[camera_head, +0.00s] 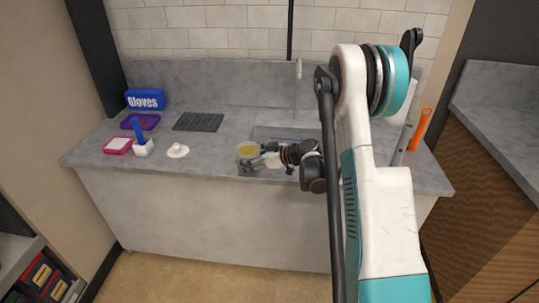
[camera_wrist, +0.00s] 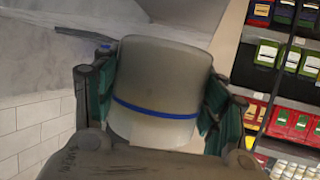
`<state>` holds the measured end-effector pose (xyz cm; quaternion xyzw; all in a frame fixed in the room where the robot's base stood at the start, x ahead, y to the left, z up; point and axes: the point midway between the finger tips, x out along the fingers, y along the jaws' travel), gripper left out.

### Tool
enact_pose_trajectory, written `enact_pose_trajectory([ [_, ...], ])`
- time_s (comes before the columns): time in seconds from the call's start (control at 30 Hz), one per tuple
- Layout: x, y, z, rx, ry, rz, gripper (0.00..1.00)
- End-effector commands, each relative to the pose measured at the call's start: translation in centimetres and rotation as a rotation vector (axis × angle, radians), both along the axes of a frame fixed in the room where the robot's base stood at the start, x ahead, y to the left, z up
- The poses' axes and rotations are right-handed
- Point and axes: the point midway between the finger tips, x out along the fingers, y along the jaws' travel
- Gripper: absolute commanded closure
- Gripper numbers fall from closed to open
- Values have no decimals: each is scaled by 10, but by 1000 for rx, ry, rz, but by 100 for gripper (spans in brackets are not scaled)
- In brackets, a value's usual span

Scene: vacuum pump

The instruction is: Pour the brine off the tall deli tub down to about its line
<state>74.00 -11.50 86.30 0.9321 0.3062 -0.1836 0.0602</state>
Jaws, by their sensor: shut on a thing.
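The deli tub (camera_head: 248,148) is near the front edge of the grey counter, left of the sink, with yellow liquid showing in it. It looks close to upright in the head view. In the wrist view the tub (camera_wrist: 160,75) is a cloudy, translucent cylinder with a blue line around it. My gripper (camera_head: 257,162) reaches it from the right and is shut on its sides. In the wrist view the green finger pads of my gripper (camera_wrist: 160,98) press on both sides of the tub. The liquid level is not clear there.
The sink (camera_head: 285,132) is just behind my wrist, partly hidden, with a tap (camera_head: 298,70) at the back. A white knobbed piece (camera_head: 178,151), a white holder (camera_head: 143,149), a pink tray (camera_head: 118,146) and a dark ribbed mat (camera_head: 198,121) are left.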

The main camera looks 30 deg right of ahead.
Motion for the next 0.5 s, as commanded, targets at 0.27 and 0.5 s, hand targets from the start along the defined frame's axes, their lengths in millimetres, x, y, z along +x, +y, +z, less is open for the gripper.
enact_pose_trajectory([
  [0.27, 1, -2, 3, 26, 13, -1, 58],
  [0.5, 4, -7, 7, 111, 61, 0, 58],
])
